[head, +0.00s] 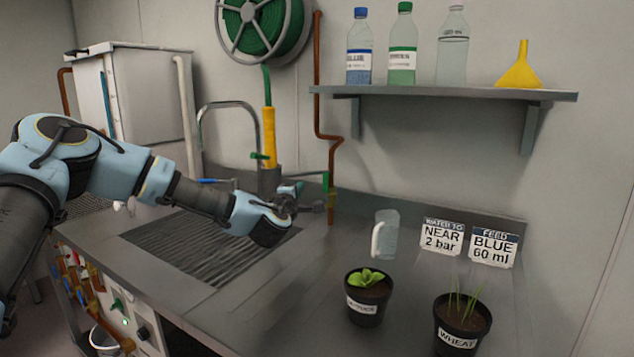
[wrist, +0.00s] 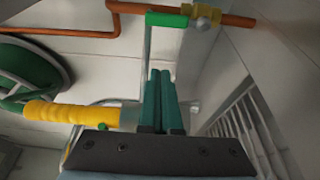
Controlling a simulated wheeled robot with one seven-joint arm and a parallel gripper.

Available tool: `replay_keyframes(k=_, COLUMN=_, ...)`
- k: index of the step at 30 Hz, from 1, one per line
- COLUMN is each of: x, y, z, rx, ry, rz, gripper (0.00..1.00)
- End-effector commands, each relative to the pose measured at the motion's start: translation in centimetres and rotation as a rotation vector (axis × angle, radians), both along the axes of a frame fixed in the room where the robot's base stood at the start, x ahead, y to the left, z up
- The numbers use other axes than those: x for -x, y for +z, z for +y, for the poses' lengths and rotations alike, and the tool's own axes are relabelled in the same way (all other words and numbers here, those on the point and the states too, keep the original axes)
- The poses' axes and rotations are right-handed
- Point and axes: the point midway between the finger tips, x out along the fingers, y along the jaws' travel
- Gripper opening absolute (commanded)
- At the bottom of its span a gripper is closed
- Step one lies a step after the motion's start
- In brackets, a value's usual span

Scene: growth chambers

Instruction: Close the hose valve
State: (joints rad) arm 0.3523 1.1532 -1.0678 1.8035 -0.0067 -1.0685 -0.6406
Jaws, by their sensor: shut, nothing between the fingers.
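The hose valve (head: 331,198) sits low on the copper pipe on the back wall, just beyond my gripper. My gripper (head: 314,206) is shut and empty, left of the valve in the head view. In the wrist view its teal fingers (wrist: 160,73) are together, close to the lever's arm. I cannot tell whether they touch it.
A yellow-handled hose sprayer (head: 269,137) hangs left of the valve, below the green hose reel (head: 262,28). A clear jug (head: 386,235), a lettuce pot (head: 366,306) and a wheat pot (head: 460,328) stand to the right. A shelf (head: 440,93) with bottles is above.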

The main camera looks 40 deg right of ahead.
Motion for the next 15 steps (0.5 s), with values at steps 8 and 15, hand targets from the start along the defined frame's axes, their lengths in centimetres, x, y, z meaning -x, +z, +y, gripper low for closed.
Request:
replay_keyframes(k=8, x=-3.0, y=0.3, z=-4.5, rx=-0.001, ry=0.001, rz=0.001, gripper=0.00)
replay_keyframes(k=15, x=-2.7, y=0.4, z=-7.0, rx=-0.002, ry=-0.005, rz=0.002, gripper=0.00)
